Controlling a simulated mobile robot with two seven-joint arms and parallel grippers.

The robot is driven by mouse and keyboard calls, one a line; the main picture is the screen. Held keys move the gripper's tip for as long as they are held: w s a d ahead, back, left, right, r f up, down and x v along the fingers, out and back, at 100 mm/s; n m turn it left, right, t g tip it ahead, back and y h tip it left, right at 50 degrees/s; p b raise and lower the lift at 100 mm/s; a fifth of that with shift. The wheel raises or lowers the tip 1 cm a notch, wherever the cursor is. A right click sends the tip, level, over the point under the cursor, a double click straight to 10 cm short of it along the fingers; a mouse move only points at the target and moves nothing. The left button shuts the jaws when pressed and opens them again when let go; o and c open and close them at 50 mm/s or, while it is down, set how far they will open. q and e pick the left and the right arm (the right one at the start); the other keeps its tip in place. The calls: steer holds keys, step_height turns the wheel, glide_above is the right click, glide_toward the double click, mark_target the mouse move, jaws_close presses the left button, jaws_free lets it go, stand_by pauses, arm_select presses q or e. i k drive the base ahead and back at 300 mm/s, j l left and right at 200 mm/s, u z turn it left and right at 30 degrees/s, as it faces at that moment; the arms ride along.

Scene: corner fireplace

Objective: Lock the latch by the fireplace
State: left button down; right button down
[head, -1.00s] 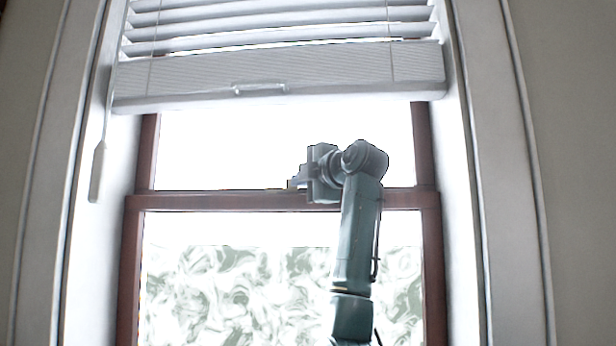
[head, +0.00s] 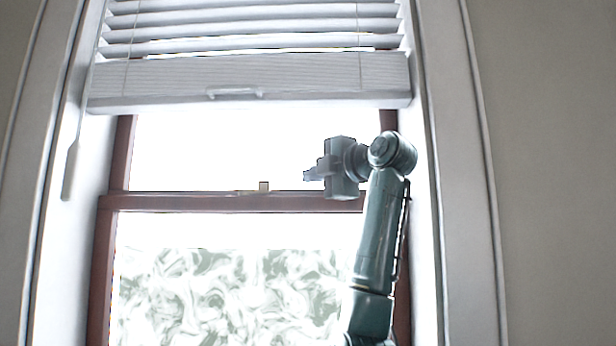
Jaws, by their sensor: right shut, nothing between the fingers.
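A small latch (head: 264,187) stands up from the middle of the window's brown cross rail (head: 210,202). It looks like a small grey-brown block; its exact position, locked or unlocked, is too small to tell. My right gripper (head: 308,174) is to the right of the latch, at about rail height, with its fingers pointing left. The fingers are shut and empty, and a gap shows between them and the latch. My left gripper is not in view.
White blinds with a thick bottom rail (head: 250,82) hang over the top of the window. A blind wand (head: 72,170) hangs at the left. White window trim (head: 455,180) stands to the right of my arm. The space in front of the lower pane is clear left of my arm.

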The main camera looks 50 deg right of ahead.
mark_target(255, 189)
steer(key=k+j, duration=0.2)
steer(key=k, duration=0.3)
steer(key=k+j, duration=0.2)
steer(key=k, duration=0.25)
